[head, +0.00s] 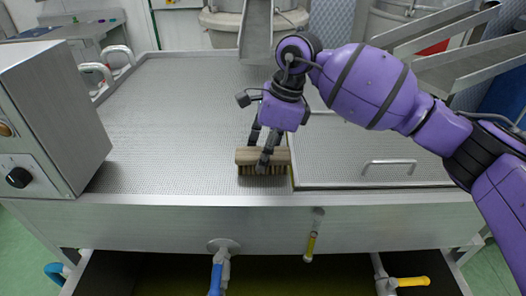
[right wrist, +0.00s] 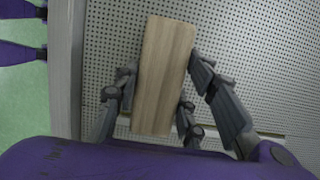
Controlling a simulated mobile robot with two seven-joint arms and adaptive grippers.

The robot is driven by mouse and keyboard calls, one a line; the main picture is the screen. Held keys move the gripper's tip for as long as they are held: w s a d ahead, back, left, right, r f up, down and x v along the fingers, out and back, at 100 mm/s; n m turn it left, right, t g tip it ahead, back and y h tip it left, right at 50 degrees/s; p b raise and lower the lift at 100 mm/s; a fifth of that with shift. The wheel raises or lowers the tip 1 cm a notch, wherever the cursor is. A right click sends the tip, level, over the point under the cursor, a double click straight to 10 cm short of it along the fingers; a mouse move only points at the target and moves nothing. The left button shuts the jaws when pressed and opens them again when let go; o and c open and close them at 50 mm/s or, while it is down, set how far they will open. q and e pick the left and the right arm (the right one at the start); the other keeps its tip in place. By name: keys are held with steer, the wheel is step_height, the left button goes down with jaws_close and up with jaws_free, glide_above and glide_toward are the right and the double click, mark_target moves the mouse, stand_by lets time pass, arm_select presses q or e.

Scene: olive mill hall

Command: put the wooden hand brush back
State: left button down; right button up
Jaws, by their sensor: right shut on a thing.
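The wooden hand brush (head: 247,156) has a pale wooden block with bristles pointing down. In the head view it is at the front middle of the perforated metal top (head: 180,110), close to the front edge. My right gripper (head: 265,160) is over it with its fingers shut on the block. In the right wrist view the block (right wrist: 163,75) is between the fingers (right wrist: 160,95). I cannot tell whether the bristles touch the top. My left gripper is not in view.
A grey control box (head: 45,120) with a black knob stands at the left. A raised lid panel with a metal handle (head: 388,162) is to the right of the brush. A metal chute (head: 255,30) comes down at the back. The left middle of the top is clear.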

steer(key=shift+r, duration=0.1)
steer(key=o, duration=1.1)
steer(key=shift+f, duration=0.2)
steer(key=v, duration=1.2)
steer(key=shift+r+b, duration=0.25)
steer(key=shift+b, duration=0.1)
